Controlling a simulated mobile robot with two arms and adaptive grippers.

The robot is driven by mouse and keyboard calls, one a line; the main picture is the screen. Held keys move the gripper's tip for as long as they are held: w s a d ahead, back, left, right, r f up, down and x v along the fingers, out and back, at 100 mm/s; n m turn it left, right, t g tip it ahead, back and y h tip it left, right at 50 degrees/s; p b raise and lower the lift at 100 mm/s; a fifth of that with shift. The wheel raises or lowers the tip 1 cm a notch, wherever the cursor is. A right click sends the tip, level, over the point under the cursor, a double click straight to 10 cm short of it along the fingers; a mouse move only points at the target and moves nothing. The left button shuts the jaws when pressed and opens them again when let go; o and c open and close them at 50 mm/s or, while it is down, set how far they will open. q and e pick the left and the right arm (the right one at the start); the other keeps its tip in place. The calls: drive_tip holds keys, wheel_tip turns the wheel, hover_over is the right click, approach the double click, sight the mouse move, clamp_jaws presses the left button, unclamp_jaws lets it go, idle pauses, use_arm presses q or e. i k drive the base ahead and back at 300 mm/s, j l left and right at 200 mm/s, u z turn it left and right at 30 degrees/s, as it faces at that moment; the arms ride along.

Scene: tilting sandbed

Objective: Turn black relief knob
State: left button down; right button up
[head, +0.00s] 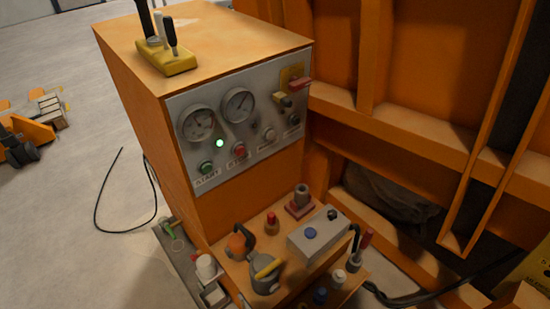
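A grey control panel (220,150) is set in the front of an orange cabinet (190,45). A small dark knob (294,119) sits at the panel's lower right, with a label too small to read below it. It looks like the black relief knob. A paler grey knob (269,134) is just left of it. Another small black knob (332,214) stands on a grey box on the lower shelf. Neither of my grippers is in view, and nothing touches the panel.
The panel has two gauges (238,104), a lit green lamp (219,143), a green button (206,167), a red button (239,150) and a red-handled switch (299,84). The crowded lower shelf (225,268) juts out below. Orange beams (410,120) crowd the right; floor (75,200) is open left.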

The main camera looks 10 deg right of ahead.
sight(332, 214)
drive_tip(key=k+l+u, duration=0.1)
drive_tip(key=l, duration=0.35)
drive_tip(key=k+l+u, duration=0.15)
drive_tip(key=l, duration=0.25)
drive_tip(key=k+l+u, duration=0.1)
drive_tip(key=k+l, duration=0.2)
drive_tip(key=l, duration=0.1)
